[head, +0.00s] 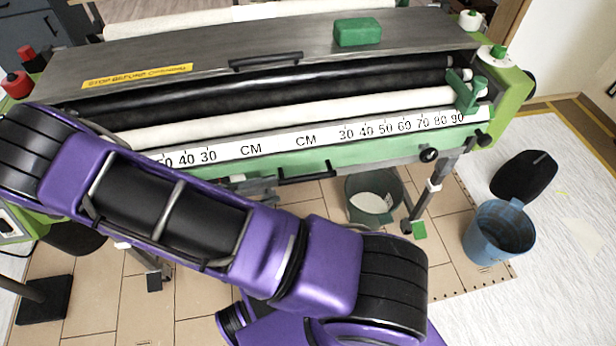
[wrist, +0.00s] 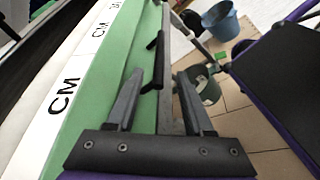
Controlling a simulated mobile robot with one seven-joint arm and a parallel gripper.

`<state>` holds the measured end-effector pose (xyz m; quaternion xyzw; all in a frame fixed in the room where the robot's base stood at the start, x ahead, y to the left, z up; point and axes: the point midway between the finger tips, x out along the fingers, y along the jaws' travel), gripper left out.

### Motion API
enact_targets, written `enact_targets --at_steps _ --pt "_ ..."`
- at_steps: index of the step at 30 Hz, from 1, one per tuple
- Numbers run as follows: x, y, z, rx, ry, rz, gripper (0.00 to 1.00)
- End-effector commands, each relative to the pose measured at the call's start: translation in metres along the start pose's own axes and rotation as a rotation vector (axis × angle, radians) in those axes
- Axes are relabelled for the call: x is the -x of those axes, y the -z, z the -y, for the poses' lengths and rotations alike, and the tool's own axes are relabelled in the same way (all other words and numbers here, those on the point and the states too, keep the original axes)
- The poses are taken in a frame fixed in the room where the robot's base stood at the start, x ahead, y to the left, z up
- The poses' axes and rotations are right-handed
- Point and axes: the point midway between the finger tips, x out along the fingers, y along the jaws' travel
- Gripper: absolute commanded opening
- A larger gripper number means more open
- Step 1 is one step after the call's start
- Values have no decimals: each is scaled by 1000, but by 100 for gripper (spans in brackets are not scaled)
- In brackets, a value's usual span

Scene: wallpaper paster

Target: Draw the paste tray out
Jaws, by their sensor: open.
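The paste machine has a green front panel (head: 335,157) below its CM scale. A black bar handle (head: 306,178) sits low on that front, taken as the paste tray's handle. The tray itself is hard to tell apart from the front, and no drawn-out gap shows.
A green bucket (head: 374,198) stands under the machine's right part, beside a table leg. A blue bucket (head: 498,234) stands on the floor at the right. A green block (head: 357,32) lies on the metal lid. The tiled floor in front is mostly open.

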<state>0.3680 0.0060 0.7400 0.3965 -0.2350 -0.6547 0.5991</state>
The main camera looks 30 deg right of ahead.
Motion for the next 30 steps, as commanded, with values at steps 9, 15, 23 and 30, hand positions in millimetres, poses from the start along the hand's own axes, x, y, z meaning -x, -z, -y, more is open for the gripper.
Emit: enact_targets --at_steps 9,15,23,30 --pt "-71 0 1 2 0 4 52" --pt "-102 0 1 2 0 1 52" --pt "-117 0 0 0 1 -1 52" --pt "-117 0 0 1 1 -1 48"
